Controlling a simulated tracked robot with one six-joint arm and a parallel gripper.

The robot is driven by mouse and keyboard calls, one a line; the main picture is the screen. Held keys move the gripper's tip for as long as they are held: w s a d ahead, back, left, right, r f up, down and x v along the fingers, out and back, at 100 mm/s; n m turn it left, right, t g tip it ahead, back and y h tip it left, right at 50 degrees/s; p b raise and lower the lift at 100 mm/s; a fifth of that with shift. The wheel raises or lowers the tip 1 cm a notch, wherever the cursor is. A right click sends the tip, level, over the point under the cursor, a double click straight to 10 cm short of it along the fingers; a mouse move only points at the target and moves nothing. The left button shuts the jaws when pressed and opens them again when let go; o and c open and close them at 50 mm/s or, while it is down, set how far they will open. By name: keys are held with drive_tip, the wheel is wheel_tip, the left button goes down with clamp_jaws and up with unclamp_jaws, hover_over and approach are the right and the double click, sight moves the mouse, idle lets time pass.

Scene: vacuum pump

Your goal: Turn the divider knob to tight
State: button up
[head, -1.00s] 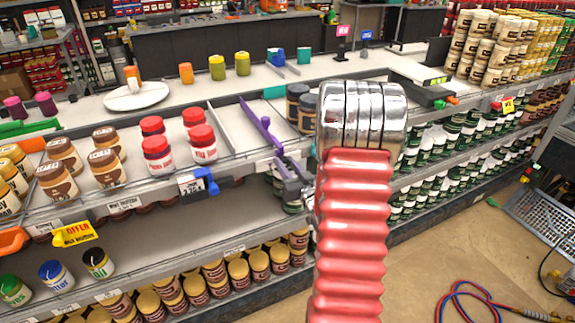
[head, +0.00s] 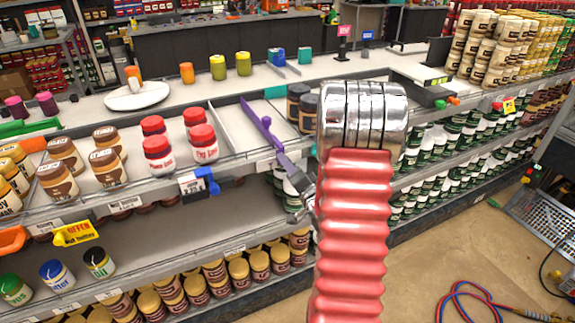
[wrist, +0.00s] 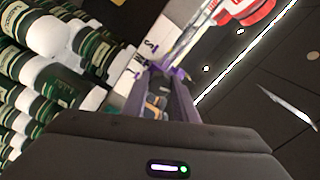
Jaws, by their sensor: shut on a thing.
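A purple divider (head: 254,110) lies front to back on the upper shelf, left of my arm. My gripper (head: 277,152) is at the divider's front end by the shelf edge, shut on its purple knob. In the wrist view my gripper (wrist: 160,76) has its two dark fingers around a small purple part, the divider knob (wrist: 157,68). The fingers hide most of the knob, so its exact angle cannot be told. A white strip with dark lettering (wrist: 152,48) lies beside the fingertips; the letters are too small to read.
Red-lidded jars (head: 201,137) and brown jars (head: 57,182) stand left of the divider. Dark jars (head: 300,102) stand just right of it. A blue clip (head: 206,182) sticks out from the shelf edge to the left. Green-and-white jars (wrist: 48,80) fill the wrist view's left side.

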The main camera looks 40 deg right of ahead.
drive_tip(key=shift+f+m, duration=0.15)
drive_tip(key=shift+m, duration=1.05)
drive_tip(key=o, duration=1.1)
drive_tip(key=shift+c, duration=0.2)
drive_tip(key=shift+s, duration=0.15)
